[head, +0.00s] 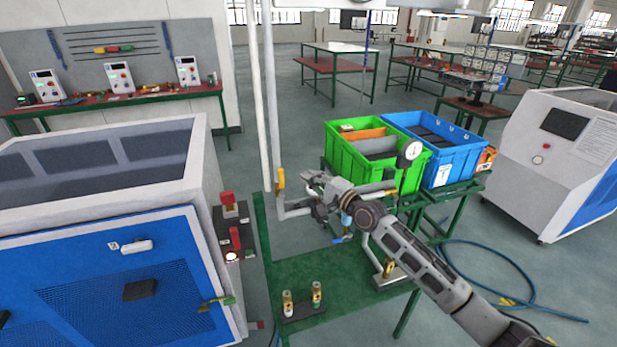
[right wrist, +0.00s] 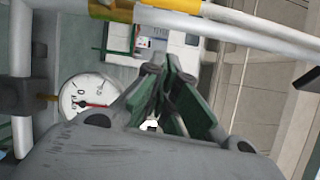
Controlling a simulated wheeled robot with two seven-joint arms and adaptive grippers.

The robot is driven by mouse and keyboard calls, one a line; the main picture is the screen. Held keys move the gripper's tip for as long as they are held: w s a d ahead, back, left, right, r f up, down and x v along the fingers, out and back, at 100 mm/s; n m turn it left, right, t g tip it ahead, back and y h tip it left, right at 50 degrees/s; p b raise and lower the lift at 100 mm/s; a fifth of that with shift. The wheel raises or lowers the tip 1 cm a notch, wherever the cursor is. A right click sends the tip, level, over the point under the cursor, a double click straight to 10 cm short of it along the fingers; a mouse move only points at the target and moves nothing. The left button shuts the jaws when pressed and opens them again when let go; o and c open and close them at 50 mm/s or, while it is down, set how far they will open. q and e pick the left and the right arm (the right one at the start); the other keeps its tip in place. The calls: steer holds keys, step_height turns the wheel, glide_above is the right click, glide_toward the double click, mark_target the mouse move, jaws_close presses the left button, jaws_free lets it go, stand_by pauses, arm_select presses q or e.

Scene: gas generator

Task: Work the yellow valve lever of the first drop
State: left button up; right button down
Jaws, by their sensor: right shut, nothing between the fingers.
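The yellow valve lever (head: 281,180) sits upright on a white vertical drop pipe (head: 270,95), just left of my right gripper. In the right wrist view, a yellow piece (right wrist: 165,10) lies along a white pipe at the top, beyond the fingertips. My right gripper (head: 312,178) reaches in from the lower right and is close to the lever. It is shut and empty; its fingertips (right wrist: 153,72) meet, apart from the yellow piece in the wrist view. The arm hides part of the pipework behind it. My left gripper is out of view.
A round gauge (head: 410,151) stands behind my right arm, by a green crate (head: 395,180) and a blue crate (head: 455,165). A green bench (head: 330,285) lies below, holding small brass fittings (head: 316,293). A blue-doored machine (head: 120,270) stands at left.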

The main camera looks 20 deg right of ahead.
steer(key=b+v, duration=0.1)
steer(key=v, duration=0.7)
steer(key=shift+r, duration=0.2)
stand_by(0.7)
